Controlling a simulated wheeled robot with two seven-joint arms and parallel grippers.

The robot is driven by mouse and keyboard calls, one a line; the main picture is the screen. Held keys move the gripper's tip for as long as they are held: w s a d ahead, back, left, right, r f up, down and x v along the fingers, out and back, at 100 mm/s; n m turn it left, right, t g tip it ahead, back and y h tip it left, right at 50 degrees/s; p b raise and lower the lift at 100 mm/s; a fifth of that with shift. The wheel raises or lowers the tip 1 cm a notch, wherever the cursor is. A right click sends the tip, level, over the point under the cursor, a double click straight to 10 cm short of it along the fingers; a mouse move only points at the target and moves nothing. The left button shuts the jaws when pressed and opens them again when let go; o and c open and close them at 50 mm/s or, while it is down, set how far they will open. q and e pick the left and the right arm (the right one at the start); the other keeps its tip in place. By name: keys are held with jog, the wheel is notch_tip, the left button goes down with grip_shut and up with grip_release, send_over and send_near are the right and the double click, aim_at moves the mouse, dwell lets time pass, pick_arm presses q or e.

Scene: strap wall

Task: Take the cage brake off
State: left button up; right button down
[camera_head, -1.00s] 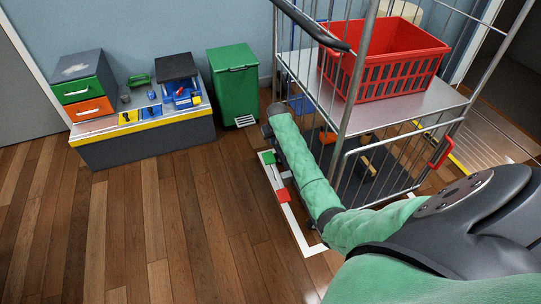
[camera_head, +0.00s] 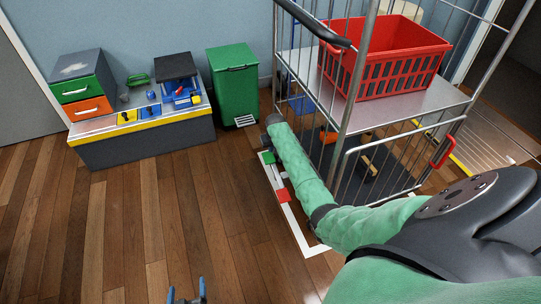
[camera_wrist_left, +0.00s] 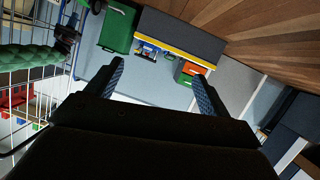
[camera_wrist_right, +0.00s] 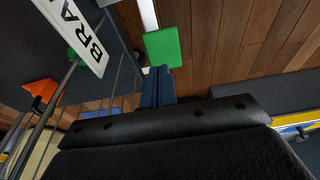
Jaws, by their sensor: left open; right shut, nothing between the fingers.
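The roll cage (camera_head: 348,110) stands at the right in the head view. A green pad (camera_head: 268,157) and a red pad (camera_head: 283,195) are at its near left foot. In the right wrist view the green pad (camera_wrist_right: 164,46) lies just beyond my right gripper (camera_wrist_right: 158,70), whose fingers are shut and empty. I cannot tell if they touch. A white sign reading "BRA" (camera_wrist_right: 78,33) is beside them, partly cut off. My right forearm hides that gripper's fingers in the head view. My left gripper (camera_head: 187,288) is open and empty, low over the floor; its fingers also show in the left wrist view (camera_wrist_left: 158,82).
A red basket (camera_head: 385,62) stands on the cage shelf. A green bin (camera_head: 235,85) and a low bench (camera_head: 145,140) with drawers and small items stand along the wall. A white frame (camera_head: 297,232) is marked on the floor. The wooden floor (camera_head: 130,220) at the left is clear.

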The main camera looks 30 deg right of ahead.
aim_at(270, 157)
jog(key=b+x, duration=0.1)
jog(key=x, duration=0.4)
jog(key=shift+f, duration=0.2)
pick_arm(q)
jog(key=w+r+t, duration=0.2)
jog(key=r+t, duration=0.1)
jog(key=r, duration=0.6)
jog(key=w+r+t+h, duration=0.1)
jog(key=w+r+t, duration=0.1)
jog(key=r, duration=0.7)
jog(key=shift+w+r+t, duration=0.15)
jog(key=shift+w+t, duration=0.25)
jog(key=shift+t, duration=0.3)
pick_arm(e)
jog(key=shift+f, duration=0.2)
pick_arm(q)
jog(key=shift+r+b, duration=0.15)
jog(key=shift+b, duration=0.15)
pick_arm(e)
jog(key=shift+w, duration=0.15)
